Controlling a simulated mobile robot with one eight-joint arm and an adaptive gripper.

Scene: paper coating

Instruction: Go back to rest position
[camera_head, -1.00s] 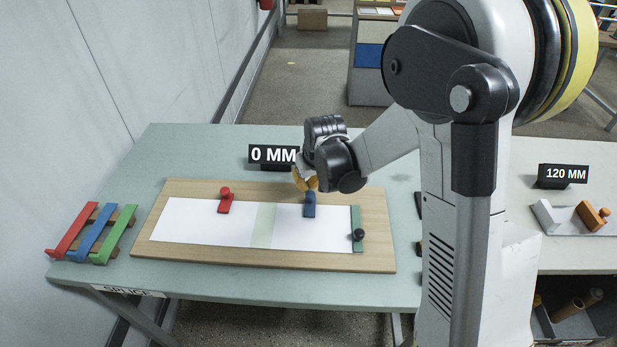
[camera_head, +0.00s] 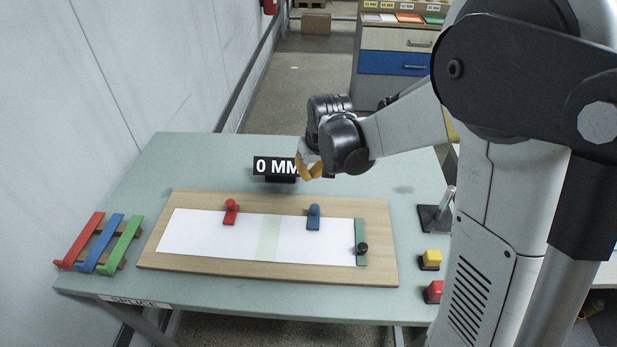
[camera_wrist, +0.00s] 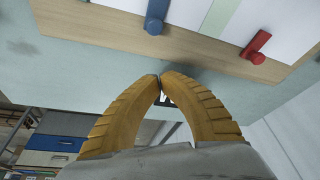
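My gripper (camera_head: 311,170) hangs in the air over the back edge of the wooden board, in front of the 0 MM sign. In the wrist view its two yellow fingers (camera_wrist: 160,78) meet at the tips, with nothing seen between them. The wooden board (camera_head: 200,265) lies on the table and bears white paper (camera_head: 203,235) with a pale green strip (camera_head: 269,238) across it. A red clamp (camera_head: 231,213) and a blue clamp (camera_head: 314,218) sit at the paper's back edge. A green bar (camera_head: 361,240) with a black knob lies at its right end.
A rack with red, blue and green bars (camera_head: 100,242) stands at the table's left. A yellow button (camera_head: 431,258) and a red button (camera_head: 434,290) are at the right, near my arm. A drawer cabinet (camera_head: 395,63) is beyond.

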